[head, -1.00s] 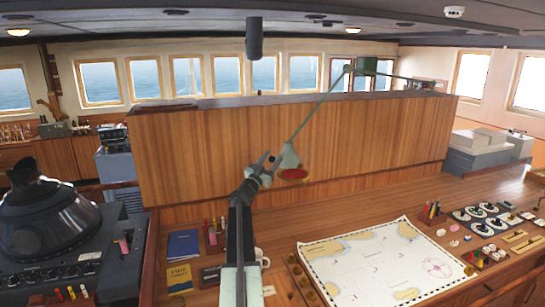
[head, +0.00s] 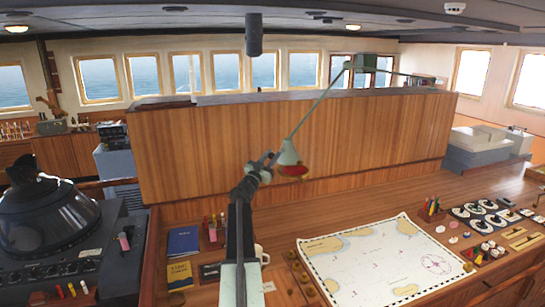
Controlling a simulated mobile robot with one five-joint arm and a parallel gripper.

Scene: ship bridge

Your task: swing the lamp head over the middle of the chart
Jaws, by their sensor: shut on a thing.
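The lamp head (head: 289,157) is a pale green shade with a red underside. It hangs on a thin green jointed arm (head: 320,107) that reaches down from a bracket on top of the wooden partition. My gripper (head: 273,160) is at the left side of the lamp head and shut on it, though the fingertips are small and partly merge with the shade. The chart (head: 400,245) lies flat on the wooden desk, to the right of and nearer than the lamp head. The lamp head is not above the chart's middle.
The wooden partition (head: 200,150) stands behind the lamp. A blue book (head: 183,241), a yellow book (head: 180,275) and a white mug (head: 262,254) lie left of the chart. Several brass pieces line its left edge. Pens and small instruments fill the desk at right.

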